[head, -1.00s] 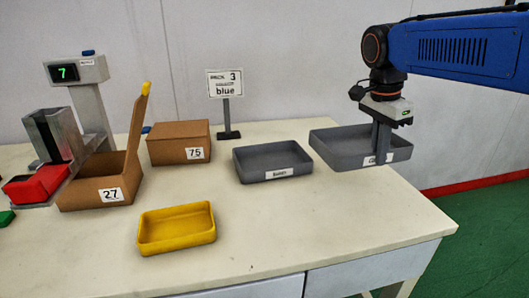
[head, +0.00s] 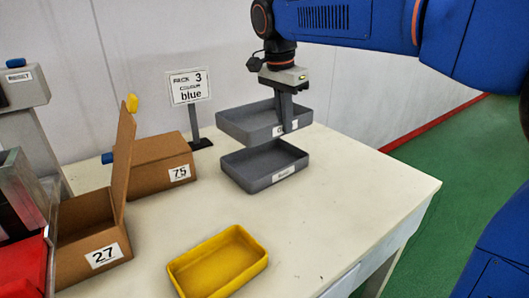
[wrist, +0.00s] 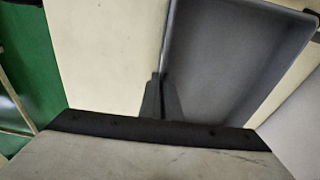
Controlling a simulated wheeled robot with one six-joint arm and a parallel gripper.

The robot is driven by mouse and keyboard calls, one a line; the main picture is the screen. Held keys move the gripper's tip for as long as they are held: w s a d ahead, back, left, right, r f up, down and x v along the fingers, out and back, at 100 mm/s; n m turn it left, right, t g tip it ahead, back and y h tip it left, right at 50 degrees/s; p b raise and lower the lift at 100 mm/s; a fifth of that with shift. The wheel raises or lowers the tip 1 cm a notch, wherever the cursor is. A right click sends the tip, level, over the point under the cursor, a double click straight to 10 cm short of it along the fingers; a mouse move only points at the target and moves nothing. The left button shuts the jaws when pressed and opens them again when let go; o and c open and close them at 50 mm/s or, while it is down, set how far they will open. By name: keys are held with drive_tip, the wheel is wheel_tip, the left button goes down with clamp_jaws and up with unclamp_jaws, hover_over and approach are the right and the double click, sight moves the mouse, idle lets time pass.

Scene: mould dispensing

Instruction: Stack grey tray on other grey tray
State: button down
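One grey tray (head: 246,122) is held in the air by my gripper (head: 287,128), which is shut on its front wall near the label. The held tray is about level and hangs above and slightly behind the other grey tray (head: 250,183). That lower tray is empty, rests on the table and has a white label on its front. A gap shows between the two at the front; the back of the lower one is partly hidden. In the wrist view, the fingers (wrist: 160,98) pinch the wall of the held tray (wrist: 230,60), whose inside looks empty.
A yellow tray (head: 218,264) sits at the front of the table (head: 330,190). Cardboard boxes marked 27 (head: 103,257) and 75 (head: 180,173) stand to the left. A sign (head: 188,88) reading "blue" stands behind. The table's right side is clear.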

drive_tip(key=shift+f, duration=4.1)
drive_tip(key=shift+f, duration=0.6)
drive_tip(key=c, duration=2)
unclamp_jaws()
drive_tip(key=shift+r, duration=0.1)
drive_tip(key=r, duration=0.4)
drive_tip(key=a+r, duration=0.1)
drive_tip(key=r, duration=0.3)
drive_tip(key=s+r, duration=0.1)
drive_tip(key=r, duration=0.4)
drive_tip(key=shift+a, duration=0.15)
drive_tip(key=shift+s, duration=0.1)
